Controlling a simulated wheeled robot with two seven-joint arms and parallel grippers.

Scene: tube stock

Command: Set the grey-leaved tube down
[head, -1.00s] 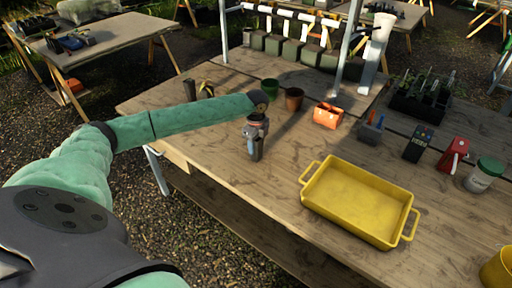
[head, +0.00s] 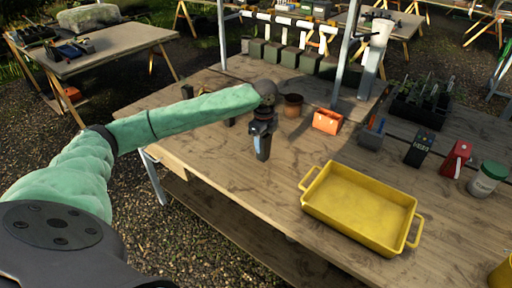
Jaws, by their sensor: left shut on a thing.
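My left gripper (head: 263,127) hangs from the end of the green-sleeved arm, pointing down over the left part of the wooden bench. It is shut on a slim dark thing, which I take to be the grey-leaved tube (head: 263,154). The tube is small, close to upright and partly covered by the fingers. I cannot make out its leaves, nor whether its lower end touches the bench top. My right gripper is not in view.
A yellow tray (head: 330,224) stands to the right of the gripper. A brown pot (head: 293,105), an orange container (head: 327,121) and a dark crate of tubes (head: 420,104) stand farther back.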

